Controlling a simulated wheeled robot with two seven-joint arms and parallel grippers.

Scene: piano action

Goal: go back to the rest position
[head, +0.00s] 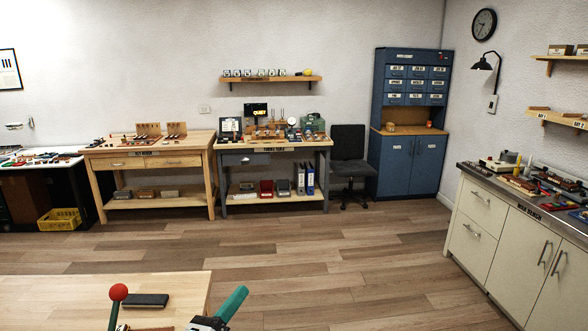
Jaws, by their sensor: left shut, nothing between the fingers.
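The task names no object. In the head view, what looks like my left gripper (206,322) shows only in part at the bottom edge, as a white and black piece low over the near table. It is shut, with nothing seen in it. A teal rounded bar (233,303) rises beside it; I cannot tell whether they touch. My right gripper is out of view.
The near wooden table (60,295) bears a black notebook (145,300) and a red ball on a stick (118,292). Open floor (330,260) lies beyond. Workbenches (150,155), a chair (348,160) and a blue cabinet (408,165) line the wall. A counter (500,225) stands right.

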